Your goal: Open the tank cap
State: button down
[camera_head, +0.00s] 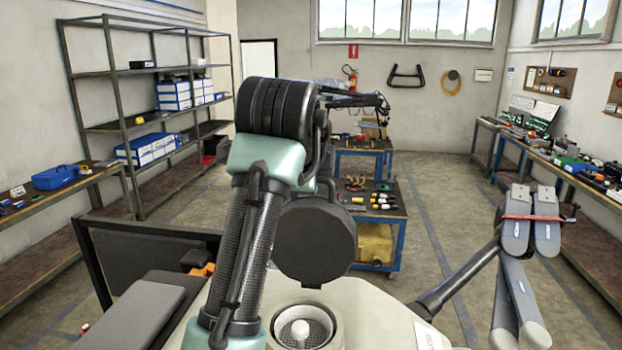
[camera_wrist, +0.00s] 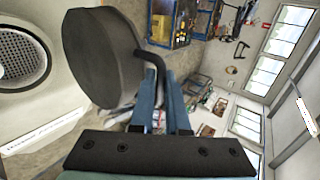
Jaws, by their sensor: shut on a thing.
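The tank cap (camera_head: 315,241) is a dark round disc, tilted nearly on edge, above and apart from the tank opening (camera_head: 303,327). The opening is uncovered and shows a mesh strainer with a pale knob in the middle. In the wrist view the cap (camera_wrist: 100,58) fills the upper left, with a bent black rod beside it. My gripper (camera_wrist: 160,92) is shut on the cap, its blue fingers by the rod; the exact contact is partly hidden. The uncovered opening (camera_wrist: 22,50) shows at the left there. In the head view my arm hides the gripper.
The opening is in the pale drone body (camera_head: 375,315). A drone arm with folded grey propellers (camera_head: 530,225) rises at the right. A tool cart (camera_head: 375,215) stands behind. Shelves (camera_head: 150,95) and benches line the sides, with bare floor between.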

jog(key=c, duration=0.9)
grip_release()
jog(key=shift+s, duration=0.1)
jog(key=shift+s+a+b, duration=0.1)
jog(key=shift+s+b, duration=0.2)
jog(key=shift+b, duration=0.1)
jog(key=b+v, duration=0.6)
jog(key=v, duration=0.6)
jog(key=shift+r, duration=0.4)
jog(key=shift+s, duration=0.1)
